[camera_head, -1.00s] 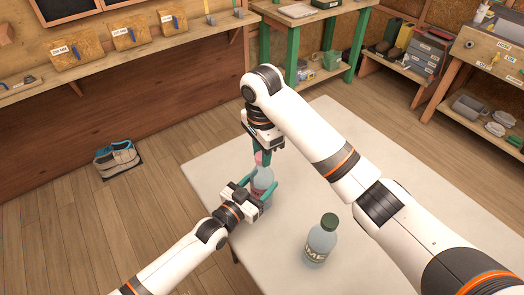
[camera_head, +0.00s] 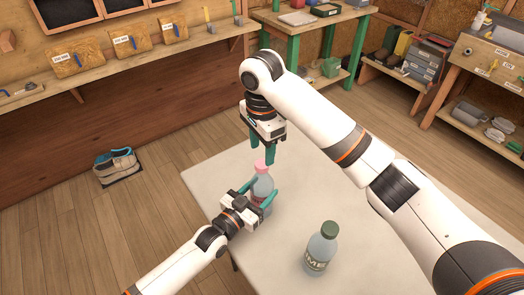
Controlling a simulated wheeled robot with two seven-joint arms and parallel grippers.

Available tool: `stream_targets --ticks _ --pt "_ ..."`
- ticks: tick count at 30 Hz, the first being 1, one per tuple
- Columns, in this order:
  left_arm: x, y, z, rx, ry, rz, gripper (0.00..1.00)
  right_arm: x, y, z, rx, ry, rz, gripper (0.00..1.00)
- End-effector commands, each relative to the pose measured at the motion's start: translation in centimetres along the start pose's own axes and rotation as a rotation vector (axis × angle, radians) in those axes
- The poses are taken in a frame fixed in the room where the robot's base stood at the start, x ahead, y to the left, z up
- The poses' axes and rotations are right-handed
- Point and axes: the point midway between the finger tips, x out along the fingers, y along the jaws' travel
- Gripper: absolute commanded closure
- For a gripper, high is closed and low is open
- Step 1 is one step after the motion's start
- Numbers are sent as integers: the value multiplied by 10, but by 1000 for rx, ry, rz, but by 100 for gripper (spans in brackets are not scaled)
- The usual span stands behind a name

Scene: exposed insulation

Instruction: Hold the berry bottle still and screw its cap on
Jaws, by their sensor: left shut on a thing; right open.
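The berry bottle (camera_head: 263,186) stands upright on the white table near its left side, with a pink cap (camera_head: 261,165) on its top. I cannot tell how tightly the cap sits. My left gripper (camera_head: 262,198) is shut around the bottle's body, its green fingers on either side. The bottle's lower part is partly hidden by this gripper. My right gripper (camera_head: 263,148) is above the cap, green fingers pointing down, open and empty. Its fingertips are close to the cap but appear clear of it.
A second bottle (camera_head: 318,256) with a dark green cap and a label ending in "ME" stands at the table's front right. The white table (camera_head: 211,176) is otherwise clear. A wooden shelf runs along the back wall. Shoes (camera_head: 117,165) lie on the floor at left.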

Motion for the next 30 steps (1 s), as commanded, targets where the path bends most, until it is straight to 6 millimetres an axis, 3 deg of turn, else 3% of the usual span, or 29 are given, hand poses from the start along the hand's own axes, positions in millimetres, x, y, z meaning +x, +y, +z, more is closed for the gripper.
stream_targets --ticks 7,11,14,30 --pt "0 0 0 0 1 0 100 0 0 0 -9 0 0 51" --pt "0 0 0 0 1 0 100 -3 1 0 -106 -1 5 51" --pt "0 0 0 0 1 0 100 -7 2 -1 -281 -6 8 51" --pt "0 0 0 0 1 0 100 -30 2 -1 -1624 -12 2 51"
